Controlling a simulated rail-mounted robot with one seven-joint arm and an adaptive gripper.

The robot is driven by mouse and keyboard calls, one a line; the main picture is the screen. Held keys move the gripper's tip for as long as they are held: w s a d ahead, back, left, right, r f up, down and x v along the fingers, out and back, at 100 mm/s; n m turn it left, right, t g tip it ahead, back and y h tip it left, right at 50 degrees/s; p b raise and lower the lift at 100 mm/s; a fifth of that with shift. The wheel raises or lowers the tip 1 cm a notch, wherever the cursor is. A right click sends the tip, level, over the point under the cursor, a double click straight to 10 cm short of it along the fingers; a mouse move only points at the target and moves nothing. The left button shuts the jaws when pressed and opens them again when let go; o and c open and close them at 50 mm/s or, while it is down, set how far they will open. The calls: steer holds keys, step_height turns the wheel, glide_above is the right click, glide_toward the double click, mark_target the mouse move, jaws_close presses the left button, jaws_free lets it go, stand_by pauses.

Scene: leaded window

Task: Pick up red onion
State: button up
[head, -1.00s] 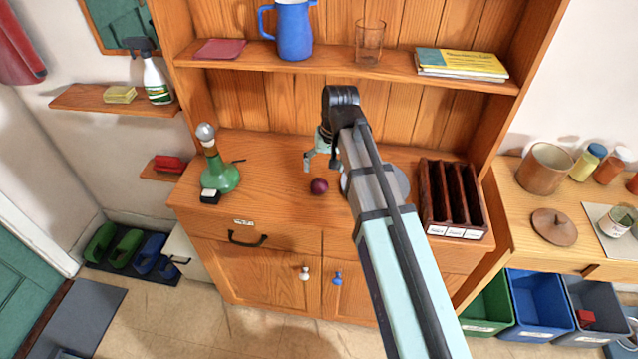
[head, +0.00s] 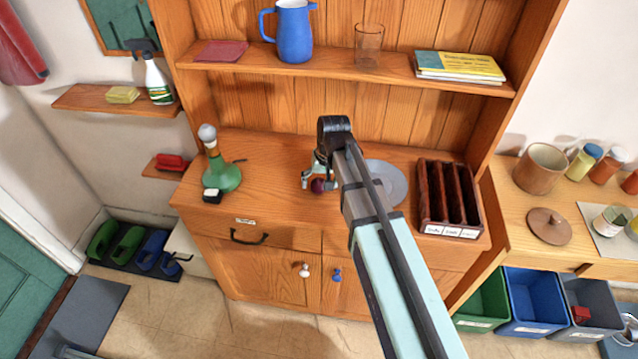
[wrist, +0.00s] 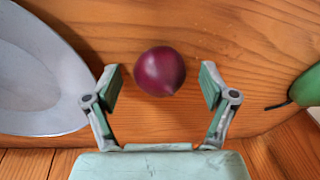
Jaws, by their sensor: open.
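The red onion (wrist: 160,71) is round and dark purple and lies on the wooden cabinet top. In the wrist view it sits between the fingertips of my gripper (wrist: 160,86), a little toward the far side. The fingers are open, with a gap on both sides of the onion. In the head view the onion (head: 318,185) shows just under my gripper (head: 313,180), partly covered by it. I cannot tell the exact height of the fingers over the top.
A grey plate (head: 388,183) lies close to the right, also in the wrist view (wrist: 40,75). A green bottle (head: 222,177) stands at the left. A dark slotted rack (head: 424,205) stands at the right. A shelf (head: 340,72) with a blue jug (head: 294,32) hangs above.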

mark_target(320, 179)
steer(key=shift+f, duration=0.1)
steer(key=c, duration=1.3)
steer(key=shift+o, duration=0.2)
step_height(320, 179, up, 20)
steer(key=b, duration=0.3)
steer(key=shift+b, duration=0.4)
